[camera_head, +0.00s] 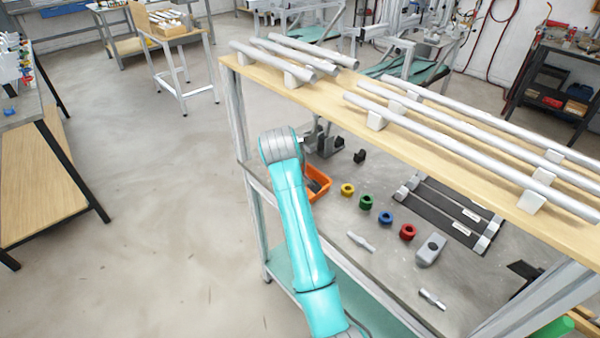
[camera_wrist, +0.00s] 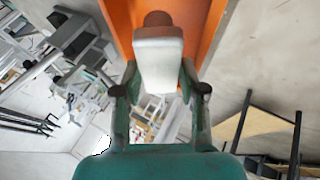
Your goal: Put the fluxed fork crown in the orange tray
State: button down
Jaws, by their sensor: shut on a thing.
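In the wrist view my gripper (camera_wrist: 158,92) is shut on a pale grey block with a rounded brown end, which looks like the fluxed fork crown (camera_wrist: 158,62). The orange tray (camera_wrist: 212,32) shows behind and around the block's far end. I cannot tell whether the block touches it. In the head view the orange tray (camera_head: 325,190) stands on the grey bench, partly hidden by my teal arm, with something dark inside. My gripper and the held block cannot be made out there.
A grey block with a hole (camera_head: 431,250) lies on the bench (camera_head: 375,275). Yellow, green, blue and red rings (camera_head: 407,232) stand in a row near the tray. A wooden shelf (camera_head: 330,95) with metal tubes overhangs the bench. A dark fixture (camera_head: 455,210) lies at right.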

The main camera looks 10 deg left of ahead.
jog(key=shift+w+d+f, duration=0.5)
jog(key=shift+w+f, duration=0.05)
jog(key=shift+f, duration=0.05)
jog(key=g+y, duration=0.1)
jog(key=w+g+y, duration=0.1)
jog(key=d+m+g+y, duration=0.1)
jog(key=g, duration=0.1)
jog(key=shift+w+d+r, duration=0.1)
jog(key=shift+w+r, duration=0.1)
jog(key=shift+w, duration=0.1)
jog(key=shift+s+f+g, duration=0.1)
jog(key=shift+f+g, duration=0.2)
jog(key=shift+f, duration=0.5)
jog(key=shift+f, duration=0.1)
jog(key=c, duration=0.7)
grip_release()
jog(key=shift+o, duration=0.2)
